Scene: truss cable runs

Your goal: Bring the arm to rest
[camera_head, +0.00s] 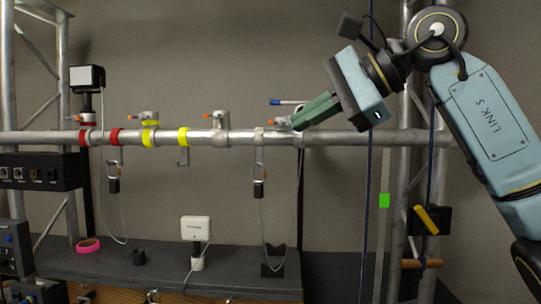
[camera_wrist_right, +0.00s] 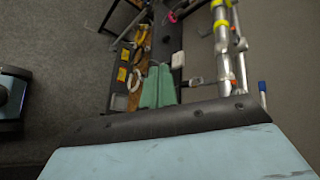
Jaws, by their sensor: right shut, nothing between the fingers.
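My right arm comes in from the right in the head view. Its gripper (camera_head: 312,113) points down and to the left, with green fingers shut and empty. The fingertips are in front of or close to the horizontal truss tube (camera_head: 350,138), beside a clamp with an orange tip (camera_head: 281,123); I cannot tell whether they touch. In the right wrist view the green fingers (camera_wrist_right: 156,88) lie side by side, with the truss tube to their right. My left gripper is not in view.
Clamps with red and yellow bands (camera_head: 149,137) sit along the tube. Carabiners with cables hang below it. A dark bench (camera_head: 150,265) carries a white device (camera_head: 196,229) and a pink tape roll (camera_head: 88,246). Dark vertical ropes (camera_head: 368,200) hang right of the gripper.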

